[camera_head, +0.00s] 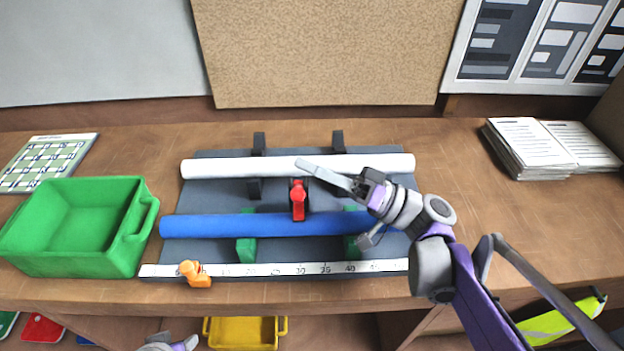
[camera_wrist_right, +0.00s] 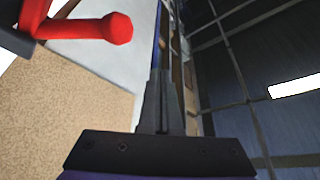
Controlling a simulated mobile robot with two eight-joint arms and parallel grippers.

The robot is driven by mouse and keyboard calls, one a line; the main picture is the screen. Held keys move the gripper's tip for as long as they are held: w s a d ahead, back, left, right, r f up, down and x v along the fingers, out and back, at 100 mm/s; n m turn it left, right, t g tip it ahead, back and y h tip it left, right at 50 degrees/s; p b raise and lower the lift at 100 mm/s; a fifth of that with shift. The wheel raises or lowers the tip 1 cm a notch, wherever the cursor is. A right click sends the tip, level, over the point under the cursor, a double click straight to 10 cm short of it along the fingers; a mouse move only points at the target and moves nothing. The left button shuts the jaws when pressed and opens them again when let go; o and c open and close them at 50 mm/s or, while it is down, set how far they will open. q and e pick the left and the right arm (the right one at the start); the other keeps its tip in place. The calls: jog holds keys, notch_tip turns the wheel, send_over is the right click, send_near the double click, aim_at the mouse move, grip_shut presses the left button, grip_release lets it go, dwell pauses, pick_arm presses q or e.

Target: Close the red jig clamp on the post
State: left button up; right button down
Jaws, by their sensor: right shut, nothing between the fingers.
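The red jig clamp (camera_head: 298,200) stands upright in the middle of the grey jig, between the white post and the blue post. Its red handle also shows at the upper left of the right wrist view (camera_wrist_right: 85,27). The white post (camera_head: 225,168) lies across the back of the jig and the blue post (camera_head: 225,226) across the front. My right gripper (camera_head: 299,164) is shut and empty. Its fingertips (camera_wrist_right: 163,72) are over the white post, just behind the clamp in the head view. I cannot tell whether they touch anything.
A green bin (camera_head: 140,215) stands at the left. An orange clamp (camera_head: 194,273) sits on the white ruler (camera_head: 300,268) along the jig's front. Paper stacks (camera_head: 525,150) lie at the back right. A yellow bin (camera_head: 245,332) is below the bench.

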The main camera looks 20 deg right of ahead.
jog(key=r, duration=0.4)
jog(key=shift+w+d+r+p, duration=0.15)
jog(key=shift+w+r+p, duration=0.05)
jog(key=shift+r+p, duration=0.15)
